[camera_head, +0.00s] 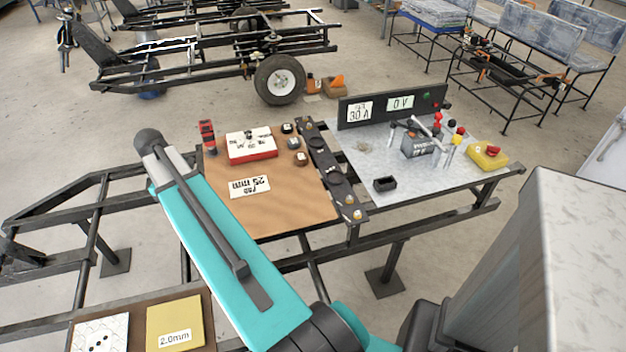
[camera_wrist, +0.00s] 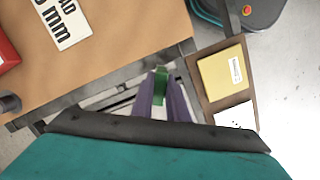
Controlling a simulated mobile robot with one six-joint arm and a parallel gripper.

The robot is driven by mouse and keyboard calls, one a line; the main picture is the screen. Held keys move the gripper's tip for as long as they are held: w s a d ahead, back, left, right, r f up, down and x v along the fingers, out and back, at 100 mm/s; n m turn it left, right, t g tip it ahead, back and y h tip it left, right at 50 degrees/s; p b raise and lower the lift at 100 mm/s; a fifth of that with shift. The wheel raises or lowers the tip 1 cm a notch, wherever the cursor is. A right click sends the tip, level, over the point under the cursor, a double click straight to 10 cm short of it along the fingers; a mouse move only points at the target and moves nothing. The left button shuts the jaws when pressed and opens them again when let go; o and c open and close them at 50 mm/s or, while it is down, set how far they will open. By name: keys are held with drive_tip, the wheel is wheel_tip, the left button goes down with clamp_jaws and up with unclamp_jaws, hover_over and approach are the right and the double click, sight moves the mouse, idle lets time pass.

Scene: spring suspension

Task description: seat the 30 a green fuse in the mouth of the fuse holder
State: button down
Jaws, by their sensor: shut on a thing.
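The green fuse (camera_wrist: 161,84) is between the two purple-grey fingertips of my gripper (camera_wrist: 158,92) in the wrist view. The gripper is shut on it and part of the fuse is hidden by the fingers. They hang over the dark frame rails beside the brown board. In the head view my teal arm hides the gripper and fuse. A small black open-topped block (camera_head: 385,184), which looks like the fuse holder, sits near the front edge of the metal plate (camera_head: 375,150). It is well away from the gripper and its mouth looks empty.
The brown board (camera_head: 290,205) carries a red-and-white box (camera_head: 252,145) and a label card. Behind the holder stand a black panel (camera_head: 393,106) reading 30 A and 0 V, a grey clamp-like device (camera_head: 418,145) and a yellow box with a red button (camera_head: 487,155).

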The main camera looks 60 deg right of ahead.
drive_tip(key=shift+n, duration=0.8)
drive_tip(key=s+d, duration=0.3)
drive_tip(key=d, duration=0.3)
drive_tip(key=s+d, duration=0.4)
drive_tip(key=d, duration=0.2)
drive_tip(key=s+d, duration=0.4)
drive_tip(key=d, duration=0.2)
drive_tip(key=shift+d+r, duration=0.25)
drive_tip(key=shift+d, duration=0.05)
drive_tip(key=shift+n, duration=0.7)
drive_tip(key=s+d, duration=0.8)
drive_tip(key=s, duration=0.1)
drive_tip(key=s+d, duration=0.4)
drive_tip(key=s, duration=0.1)
drive_tip(key=shift+d+r, duration=0.1)
drive_tip(key=shift+r, duration=0.15)
drive_tip(key=s+d+n, duration=0.1)
drive_tip(key=s+d, duration=0.2)
drive_tip(key=s, duration=1)
drive_tip(key=s+d+r+n, duration=0.1)
drive_tip(key=s+d, duration=0.2)
drive_tip(key=s, duration=1)
drive_tip(key=s+d+n, duration=0.1)
drive_tip(key=s+d, duration=0.3)
drive_tip(key=s, duration=1)
drive_tip(key=shift+r+h+b, duration=0.2)
drive_tip(key=shift+h+b, duration=0.2)
drive_tip(key=shift+b, duration=0.05)
drive_tip(key=shift+d, duration=0.1)
